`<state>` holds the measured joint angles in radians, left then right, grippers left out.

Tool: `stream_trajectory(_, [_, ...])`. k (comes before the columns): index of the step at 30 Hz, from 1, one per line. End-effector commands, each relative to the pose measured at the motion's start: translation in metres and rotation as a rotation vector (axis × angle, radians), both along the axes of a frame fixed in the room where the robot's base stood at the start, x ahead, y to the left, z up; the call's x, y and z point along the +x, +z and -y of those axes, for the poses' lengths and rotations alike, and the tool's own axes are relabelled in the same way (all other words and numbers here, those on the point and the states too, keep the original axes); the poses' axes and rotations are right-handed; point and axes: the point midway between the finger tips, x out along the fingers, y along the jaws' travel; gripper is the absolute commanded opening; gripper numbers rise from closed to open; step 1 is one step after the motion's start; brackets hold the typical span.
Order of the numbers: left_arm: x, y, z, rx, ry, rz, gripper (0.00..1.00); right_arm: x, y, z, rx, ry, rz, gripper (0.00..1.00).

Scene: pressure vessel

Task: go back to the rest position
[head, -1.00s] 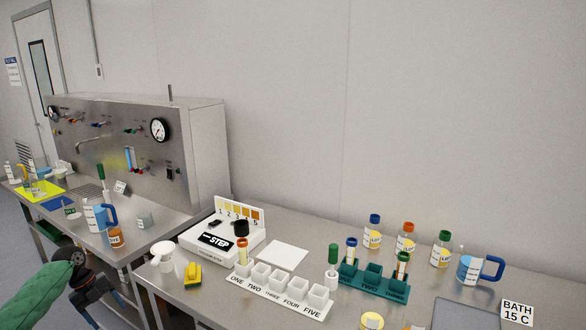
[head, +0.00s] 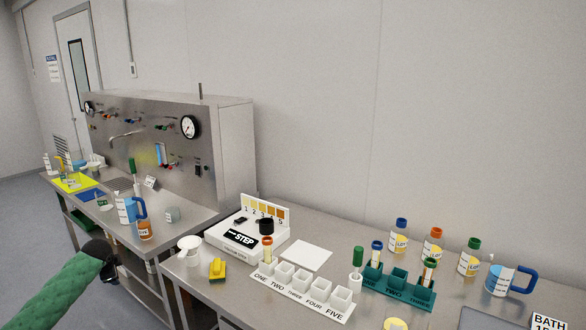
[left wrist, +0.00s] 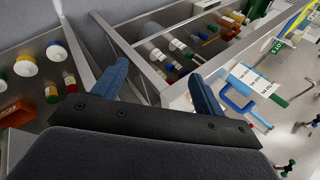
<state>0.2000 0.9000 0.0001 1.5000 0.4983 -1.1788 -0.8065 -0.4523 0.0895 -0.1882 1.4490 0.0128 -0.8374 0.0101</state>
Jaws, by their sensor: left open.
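My left arm comes in from the lower left of the head view in a green sleeve, and its dark wrist (head: 104,262) is in front of the left bench. The fingers are mostly hidden there. In the left wrist view my left gripper (left wrist: 157,88) shows two blue fingers spread wide apart with nothing between them. The fingers appear over the bench edge and the shelves below, beside a blue-handled jug (left wrist: 243,92). My right gripper is in neither view.
The left bench carries a steel gauge panel (head: 225,150), a jug (head: 126,208) and an amber jar (head: 145,230). The right bench holds a white STEP device (head: 245,236), a white five-slot rack (head: 303,292), a teal rack (head: 395,287) and several bottles. Floor shows at far left.

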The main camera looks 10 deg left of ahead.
Motion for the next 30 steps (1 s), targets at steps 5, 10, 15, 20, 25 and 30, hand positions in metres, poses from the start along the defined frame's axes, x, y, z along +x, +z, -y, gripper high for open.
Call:
stream_trajectory(5, [0.017,0.027,-0.024,0.032,0.189,0.242,0.71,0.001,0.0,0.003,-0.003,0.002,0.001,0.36])
stream_trajectory(10, [0.028,0.05,-0.036,0.035,0.286,0.426,0.71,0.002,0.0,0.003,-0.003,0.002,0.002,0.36])
stream_trajectory(15, [0.035,0.067,-0.041,0.022,0.337,0.564,0.71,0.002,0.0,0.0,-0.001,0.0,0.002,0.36])
stream_trajectory(20, [0.041,0.081,-0.044,0.003,0.365,0.678,0.71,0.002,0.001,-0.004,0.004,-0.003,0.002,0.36])
stream_trajectory(25, [0.033,0.027,-0.021,-0.029,0.365,0.62,0.71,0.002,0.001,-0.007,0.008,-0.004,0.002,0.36])
stream_trajectory(30, [0.023,-0.028,0.004,-0.064,0.368,0.568,0.71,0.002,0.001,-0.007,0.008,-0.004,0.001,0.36])
